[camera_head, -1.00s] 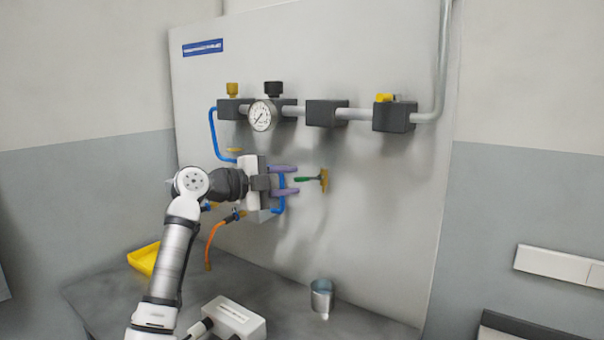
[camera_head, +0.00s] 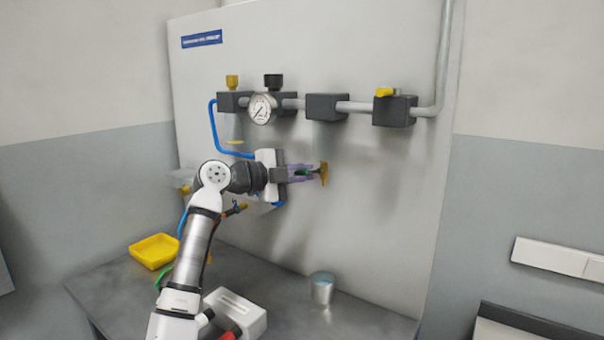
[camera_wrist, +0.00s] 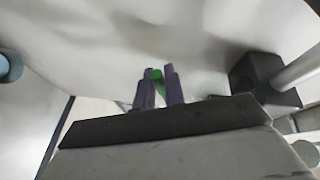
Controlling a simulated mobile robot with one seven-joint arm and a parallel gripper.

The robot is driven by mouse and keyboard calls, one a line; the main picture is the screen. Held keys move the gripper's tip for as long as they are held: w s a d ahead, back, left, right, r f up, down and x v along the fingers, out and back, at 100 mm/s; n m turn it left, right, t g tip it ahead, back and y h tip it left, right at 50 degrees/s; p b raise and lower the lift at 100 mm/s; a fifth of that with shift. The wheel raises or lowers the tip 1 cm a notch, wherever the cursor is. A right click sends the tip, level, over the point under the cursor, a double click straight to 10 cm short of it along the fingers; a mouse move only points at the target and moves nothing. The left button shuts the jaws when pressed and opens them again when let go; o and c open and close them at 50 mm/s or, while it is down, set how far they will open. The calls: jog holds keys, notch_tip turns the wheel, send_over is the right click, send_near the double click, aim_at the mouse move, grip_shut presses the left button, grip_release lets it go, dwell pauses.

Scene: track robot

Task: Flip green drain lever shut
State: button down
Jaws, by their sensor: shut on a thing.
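The green drain lever (camera_head: 303,172) sticks out to the left from a brass valve (camera_head: 323,173) on the wall panel. My gripper (camera_head: 308,173), with purple fingers, is shut on the lever from its left side. In the wrist view the green lever (camera_wrist: 156,76) shows between the two purple fingers (camera_wrist: 159,85). The fingers cover part of the lever, and the brass valve is not clear in the wrist view.
A pipe with dark blocks, a gauge (camera_head: 261,109) and a yellow-handled valve (camera_head: 386,92) runs above. Below, the bench holds a metal cup (camera_head: 322,290), a yellow tray (camera_head: 154,251) and a white box (camera_head: 238,314). The panel right of the lever is clear.

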jog(key=shift+a+r+m+p, duration=0.1)
jog(key=shift+r+m+p, duration=0.3)
jog(key=shift+p, duration=0.05)
jog(key=shift+r+m+y, duration=0.15)
jog(key=shift+m+y, duration=0.55)
jog(key=c, duration=1.5)
grip_release()
jog(key=b+v, duration=0.3)
jog(key=v, duration=1)
jog(key=shift+a+b, duration=0.35)
jog(key=shift+a, duration=0.05)
